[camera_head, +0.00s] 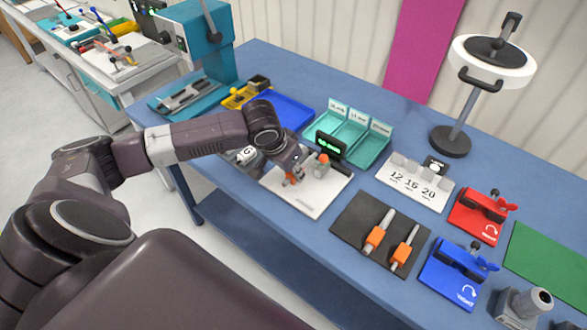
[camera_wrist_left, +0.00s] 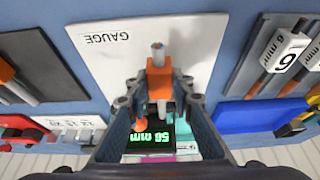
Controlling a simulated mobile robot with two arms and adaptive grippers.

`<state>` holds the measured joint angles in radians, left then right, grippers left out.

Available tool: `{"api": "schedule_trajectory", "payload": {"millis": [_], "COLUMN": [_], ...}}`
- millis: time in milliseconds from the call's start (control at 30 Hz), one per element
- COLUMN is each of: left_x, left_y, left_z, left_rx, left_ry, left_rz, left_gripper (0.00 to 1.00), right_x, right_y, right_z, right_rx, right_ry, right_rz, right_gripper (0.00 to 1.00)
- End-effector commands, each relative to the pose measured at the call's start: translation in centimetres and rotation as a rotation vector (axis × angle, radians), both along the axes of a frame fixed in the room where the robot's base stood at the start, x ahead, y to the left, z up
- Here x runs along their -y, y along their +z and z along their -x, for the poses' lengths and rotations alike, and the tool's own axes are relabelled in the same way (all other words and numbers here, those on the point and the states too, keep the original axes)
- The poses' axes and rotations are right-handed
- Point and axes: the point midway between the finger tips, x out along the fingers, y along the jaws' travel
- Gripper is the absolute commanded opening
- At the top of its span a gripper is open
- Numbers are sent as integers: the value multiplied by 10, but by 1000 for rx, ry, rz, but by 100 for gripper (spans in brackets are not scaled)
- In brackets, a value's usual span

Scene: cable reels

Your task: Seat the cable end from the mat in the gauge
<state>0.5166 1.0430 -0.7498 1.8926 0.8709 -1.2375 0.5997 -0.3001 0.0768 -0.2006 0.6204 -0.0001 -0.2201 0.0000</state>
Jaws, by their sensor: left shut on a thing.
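My left gripper (camera_head: 292,176) is low over the white gauge plate (camera_head: 304,200). In the left wrist view its fingers (camera_wrist_left: 158,103) are shut on a cable end (camera_wrist_left: 158,78) with an orange collar and a grey tip. The plate reads GAUGE in that view (camera_wrist_left: 95,40). The gauge's dark display (camera_head: 331,146) shows green digits. A grey post (camera_head: 322,166) stands in front of it. I cannot tell whether the held end touches the gauge. Two orange-collared cable ends (camera_head: 375,238) (camera_head: 404,247) lie on the dark mat (camera_head: 352,239). My right gripper is not in view.
Teal bins (camera_head: 352,136) stand behind the gauge and a blue tray (camera_head: 285,110) lies to their left. A white 12-16-20 block (camera_head: 415,184), red (camera_head: 481,213) and blue (camera_head: 457,266) clamp fixtures and a lamp (camera_head: 450,140) are to the right.

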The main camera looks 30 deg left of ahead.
Motion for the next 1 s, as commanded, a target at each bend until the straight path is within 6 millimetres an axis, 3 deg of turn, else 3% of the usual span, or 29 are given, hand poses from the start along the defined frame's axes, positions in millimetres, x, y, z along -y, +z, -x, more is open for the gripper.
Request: {"api": "schedule_trajectory", "payload": {"millis": [567, 1000], "left_x": [0, 1], "left_y": [-4, -21], "left_z": [0, 0], "left_rx": [2, 1], "left_ry": [0, 0], "left_rz": [0, 1], "left_gripper": [0, 0], "right_x": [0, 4], "right_y": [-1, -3], "right_z": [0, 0], "right_rx": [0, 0], "right_ry": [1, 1], "right_rz": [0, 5], "right_gripper": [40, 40]}}
